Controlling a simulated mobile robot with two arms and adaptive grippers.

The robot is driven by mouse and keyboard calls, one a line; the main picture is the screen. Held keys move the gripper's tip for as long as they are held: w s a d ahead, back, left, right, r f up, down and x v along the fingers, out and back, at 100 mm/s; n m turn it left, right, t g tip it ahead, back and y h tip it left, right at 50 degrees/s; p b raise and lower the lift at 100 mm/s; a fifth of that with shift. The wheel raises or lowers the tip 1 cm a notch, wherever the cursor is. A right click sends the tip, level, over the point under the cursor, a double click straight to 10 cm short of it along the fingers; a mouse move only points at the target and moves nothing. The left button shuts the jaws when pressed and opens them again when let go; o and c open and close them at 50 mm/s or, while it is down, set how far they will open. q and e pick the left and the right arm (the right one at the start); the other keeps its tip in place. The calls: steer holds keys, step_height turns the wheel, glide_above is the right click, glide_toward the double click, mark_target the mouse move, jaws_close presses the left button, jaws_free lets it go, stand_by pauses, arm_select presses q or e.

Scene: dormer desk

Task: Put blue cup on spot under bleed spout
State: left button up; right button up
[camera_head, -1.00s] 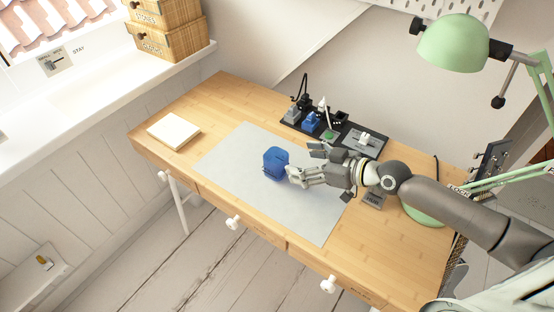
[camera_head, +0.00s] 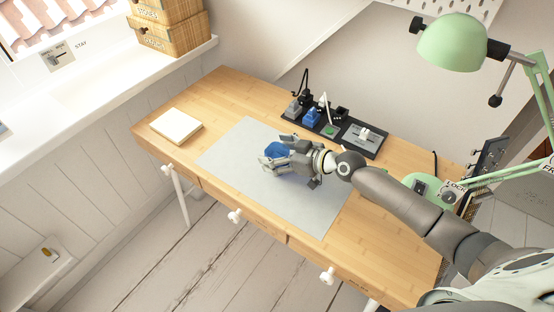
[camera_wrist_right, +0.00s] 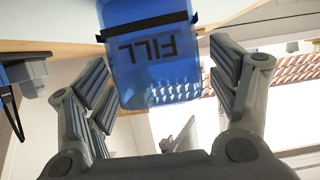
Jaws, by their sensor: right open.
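The blue cup (camera_head: 275,150) stands on the grey mat (camera_head: 232,150), mostly hidden behind my right gripper (camera_head: 272,156) in the head view. In the right wrist view the cup (camera_wrist_right: 150,50) appears between the two fingers, with the word FILL upside down and a dark band. My right gripper (camera_wrist_right: 160,75) is open, one finger on each side of the cup; I cannot tell whether they touch it. A black station (camera_head: 292,119) at the back of the desk carries a small white upright spout-like part (camera_head: 324,103) with a green spot (camera_head: 329,131) below it. My left gripper is out of view.
A small blue item (camera_head: 311,118) sits on the station beside the white part. A grey switch panel (camera_head: 362,140) is to its right. A green lamp (camera_head: 452,42) reaches over from the right. A notepad (camera_head: 175,126) lies at the left; the front of the mat is clear.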

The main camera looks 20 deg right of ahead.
steer(key=shift+c, duration=0.4)
steer(key=c, duration=1)
steer(key=shift+r, duration=0.15)
